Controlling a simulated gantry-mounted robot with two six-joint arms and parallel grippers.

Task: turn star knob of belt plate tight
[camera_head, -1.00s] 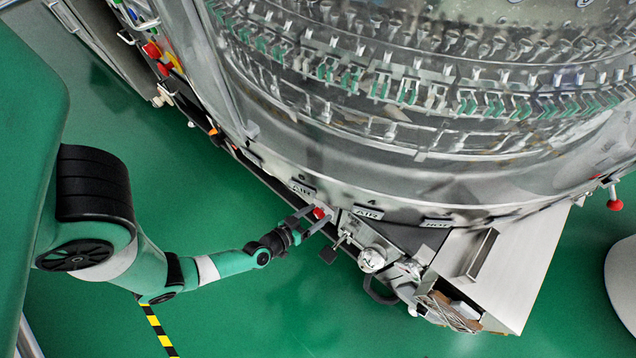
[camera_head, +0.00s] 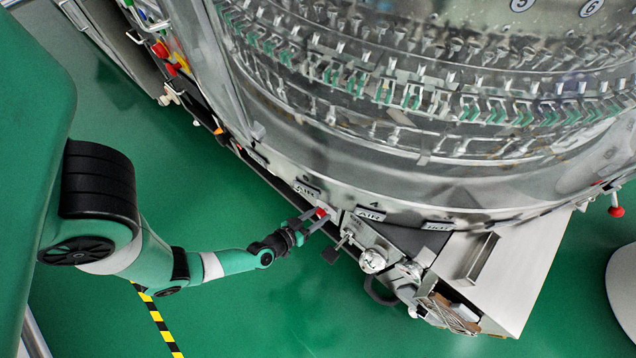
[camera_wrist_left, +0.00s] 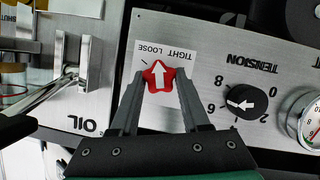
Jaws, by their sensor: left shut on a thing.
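The red star knob (camera_wrist_left: 158,76) with a white arrow sits on the grey belt plate (camera_wrist_left: 205,85) in the left wrist view. Its arrow points up in that picture, toward the upside-down TIGHT LOOSE label (camera_wrist_left: 168,53). My left gripper (camera_wrist_left: 160,84) is shut on the knob, one finger at each side. In the head view the knob (camera_head: 320,212) is a small red spot between the fingertips of my left gripper (camera_head: 317,220), low on the washer's front. My right gripper is not in view.
A black TENSION knob (camera_wrist_left: 246,102) and a gauge (camera_wrist_left: 311,124) lie right of the star knob. A metal lever handle (camera_wrist_left: 72,62) by the OIL label is on the left. The large round washer (camera_head: 420,120) fills the upper right, with clear green floor (camera_head: 270,310) in front.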

